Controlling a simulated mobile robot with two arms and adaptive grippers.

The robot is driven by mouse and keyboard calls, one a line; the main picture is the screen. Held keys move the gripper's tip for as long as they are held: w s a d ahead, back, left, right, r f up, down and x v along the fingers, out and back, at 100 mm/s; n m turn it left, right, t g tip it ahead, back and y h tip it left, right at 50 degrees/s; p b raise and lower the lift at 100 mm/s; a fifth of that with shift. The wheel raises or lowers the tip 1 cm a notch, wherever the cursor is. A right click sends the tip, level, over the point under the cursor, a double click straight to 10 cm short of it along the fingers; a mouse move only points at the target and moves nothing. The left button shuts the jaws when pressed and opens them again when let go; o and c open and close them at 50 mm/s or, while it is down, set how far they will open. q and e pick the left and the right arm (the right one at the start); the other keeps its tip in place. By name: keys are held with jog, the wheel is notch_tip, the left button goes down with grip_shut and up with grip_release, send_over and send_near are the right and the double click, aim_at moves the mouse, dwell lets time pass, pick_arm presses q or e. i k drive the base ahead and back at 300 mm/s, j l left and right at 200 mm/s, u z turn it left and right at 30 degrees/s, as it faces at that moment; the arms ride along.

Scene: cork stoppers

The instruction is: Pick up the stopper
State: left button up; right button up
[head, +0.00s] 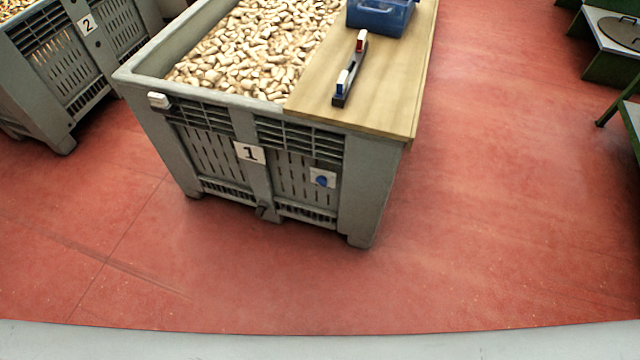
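Many pale tan cork stoppers (250,50) fill the grey crate marked 1 (185,160). They lie in a loose heap, and no single stopper stands apart from the others. Neither of my grippers shows in the head view.
A wooden board (395,85) covers the crate's right part, bearing a blue box (380,18) and a dark holder (350,75) with red, white and blue pieces. Another crate, marked 2 (70,65), stands at left. Green steps (610,65) are at right. Red floor (480,220) between is clear.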

aim_at(247, 85)
jog(key=z, duration=0.5)
jog(key=j+z, duration=0.6)
jog(key=z, duration=0.15)
jog(key=j+z, duration=0.4)
jog(key=l, duration=0.1)
